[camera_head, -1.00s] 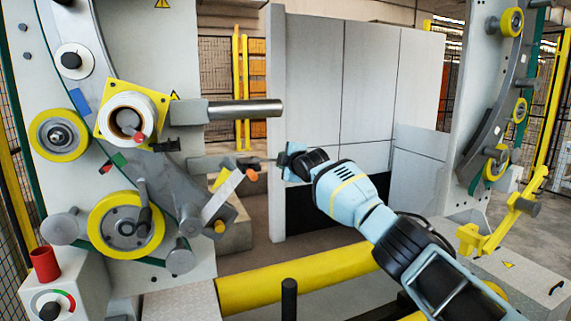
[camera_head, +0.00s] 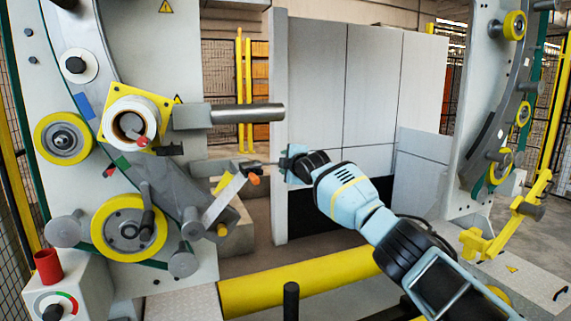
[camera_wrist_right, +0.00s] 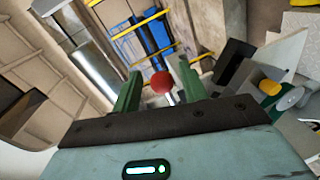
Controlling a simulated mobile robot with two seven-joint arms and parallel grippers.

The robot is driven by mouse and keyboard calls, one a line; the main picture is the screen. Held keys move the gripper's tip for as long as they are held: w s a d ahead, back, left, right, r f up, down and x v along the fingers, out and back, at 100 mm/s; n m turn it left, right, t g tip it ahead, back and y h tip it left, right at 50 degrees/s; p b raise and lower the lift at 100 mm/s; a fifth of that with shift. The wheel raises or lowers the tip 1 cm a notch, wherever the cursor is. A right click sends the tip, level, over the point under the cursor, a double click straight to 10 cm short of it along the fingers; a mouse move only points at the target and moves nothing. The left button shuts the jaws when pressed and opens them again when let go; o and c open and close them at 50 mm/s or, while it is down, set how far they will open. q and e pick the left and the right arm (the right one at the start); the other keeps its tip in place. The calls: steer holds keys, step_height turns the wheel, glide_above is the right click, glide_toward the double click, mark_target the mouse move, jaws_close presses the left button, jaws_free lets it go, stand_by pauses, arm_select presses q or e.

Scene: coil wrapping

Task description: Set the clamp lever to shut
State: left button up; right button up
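A red ball knob (camera_wrist_right: 161,83) on a short metal stem, apparently the clamp lever's end, shows between the fingers in the right wrist view. My right gripper (camera_wrist_right: 158,88) is open, with a green finger on each side of the knob and gaps between. In the head view my right gripper (camera_head: 268,163) reaches left to the dark clamp part (camera_head: 248,167) below the steel bar. An orange-tipped piece (camera_head: 253,180) sits just under it. The knob cannot be made out in the head view, so the lever's setting is unclear. My left gripper is not in view.
A large machine plate with yellow-rimmed rollers (camera_head: 130,228) and a tape roll (camera_head: 133,125) stands at left. A steel bar (camera_head: 248,114) juts out above my gripper. A yellow beam (camera_head: 300,279) crosses below. A grey cabinet (camera_head: 370,90) stands behind.

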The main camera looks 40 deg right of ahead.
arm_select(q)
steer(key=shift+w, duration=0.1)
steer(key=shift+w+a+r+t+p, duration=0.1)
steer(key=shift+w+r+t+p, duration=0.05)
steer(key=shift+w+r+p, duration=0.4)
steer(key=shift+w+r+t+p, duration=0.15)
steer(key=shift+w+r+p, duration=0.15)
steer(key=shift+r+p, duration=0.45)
arm_select(e)
steer(key=v, duration=0.7)
steer(key=shift+s, duration=0.35)
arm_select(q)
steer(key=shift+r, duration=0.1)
arm_select(e)
steer(key=shift+a, duration=0.1)
